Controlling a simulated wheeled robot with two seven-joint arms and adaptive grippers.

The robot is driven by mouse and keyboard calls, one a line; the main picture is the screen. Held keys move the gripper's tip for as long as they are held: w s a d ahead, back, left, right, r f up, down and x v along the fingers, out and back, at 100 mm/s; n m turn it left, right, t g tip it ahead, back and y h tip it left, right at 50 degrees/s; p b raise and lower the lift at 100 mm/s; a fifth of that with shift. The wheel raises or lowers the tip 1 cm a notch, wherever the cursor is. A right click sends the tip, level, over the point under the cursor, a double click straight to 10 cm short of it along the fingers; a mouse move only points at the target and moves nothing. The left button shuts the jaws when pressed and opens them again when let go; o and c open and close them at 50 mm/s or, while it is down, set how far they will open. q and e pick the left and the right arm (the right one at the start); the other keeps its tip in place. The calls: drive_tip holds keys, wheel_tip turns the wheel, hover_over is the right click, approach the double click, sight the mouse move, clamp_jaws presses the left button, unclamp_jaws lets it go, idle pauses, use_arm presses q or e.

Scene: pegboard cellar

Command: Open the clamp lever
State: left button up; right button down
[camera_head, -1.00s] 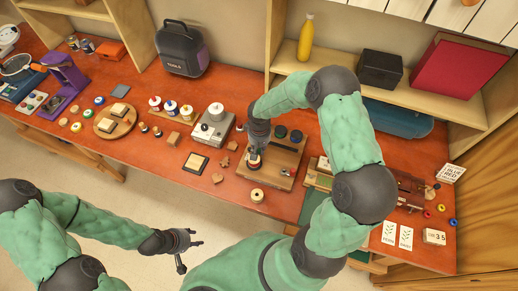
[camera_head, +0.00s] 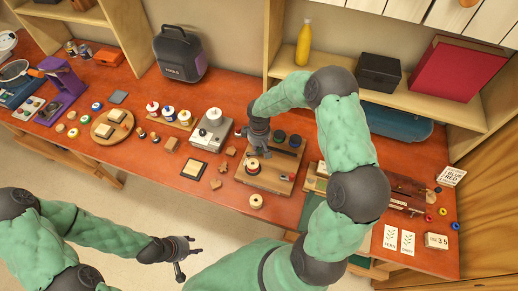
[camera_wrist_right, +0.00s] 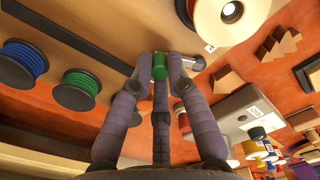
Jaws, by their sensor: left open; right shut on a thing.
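My right gripper (camera_head: 262,146) is low over the back left part of a wooden board (camera_head: 257,182) on the bench. In the right wrist view my right gripper (camera_wrist_right: 160,70) has its fingers closed around a small green cylinder (camera_wrist_right: 160,66), which looks like the grip of the clamp lever. The rest of the lever is mostly hidden by the fingers, so its angle cannot be told. A cream spool (camera_head: 253,167) sits on the board in front of the gripper. My left gripper (camera_head: 188,255) is open and empty, away from the bench at the front.
A grey box (camera_head: 211,131) stands left of the board. Another cream spool (camera_head: 256,201) lies in front.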

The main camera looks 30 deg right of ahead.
drive_tip(key=shift+w, duration=0.1)
drive_tip(key=c, duration=1.2)
unclamp_jaws()
drive_tip(key=shift+r, duration=0.15)
wheel_tip(320, 180, up, 12)
drive_tip(key=shift+f, duration=0.2)
